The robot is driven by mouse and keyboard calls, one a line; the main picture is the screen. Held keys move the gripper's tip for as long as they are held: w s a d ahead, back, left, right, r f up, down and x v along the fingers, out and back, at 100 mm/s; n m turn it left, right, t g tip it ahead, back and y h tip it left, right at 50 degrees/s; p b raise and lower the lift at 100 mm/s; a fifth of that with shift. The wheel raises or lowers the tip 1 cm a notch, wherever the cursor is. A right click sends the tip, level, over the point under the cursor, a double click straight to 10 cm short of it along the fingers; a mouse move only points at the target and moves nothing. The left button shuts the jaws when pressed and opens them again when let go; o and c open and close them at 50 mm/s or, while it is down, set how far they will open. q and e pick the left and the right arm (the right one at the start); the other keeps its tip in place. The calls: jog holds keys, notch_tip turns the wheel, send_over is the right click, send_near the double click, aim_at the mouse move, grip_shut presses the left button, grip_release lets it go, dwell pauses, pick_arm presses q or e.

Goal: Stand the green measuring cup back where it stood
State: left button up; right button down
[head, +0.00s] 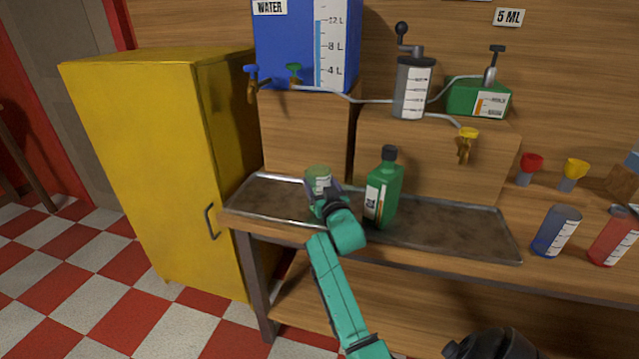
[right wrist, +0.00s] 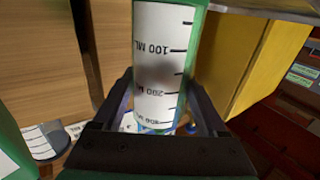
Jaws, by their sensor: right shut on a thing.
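The green measuring cup (head: 318,178) is in my right gripper (head: 324,194), over the left part of the metal tray (head: 455,225). My arm and gripper hide its lower part in the head view, so I cannot tell whether it touches the tray. In the right wrist view the cup (right wrist: 165,60) sits between the two dark fingers (right wrist: 165,110), its white scale facing the camera. My left gripper is not in view.
A green bottle (head: 384,190) with a black cap stands on the tray just right of the gripper. Wooden boxes (head: 305,130) rise behind the tray. A blue cup (head: 556,232) and a red cup (head: 612,236) stand at the right. The tray's right part is clear.

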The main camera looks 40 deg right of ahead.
jog(key=shift+f+b, duration=0.45)
jog(key=shift+f, duration=0.1)
grip_release()
jog(key=shift+s, duration=0.1)
jog(key=v, duration=1.4)
jog(key=shift+s, duration=0.2)
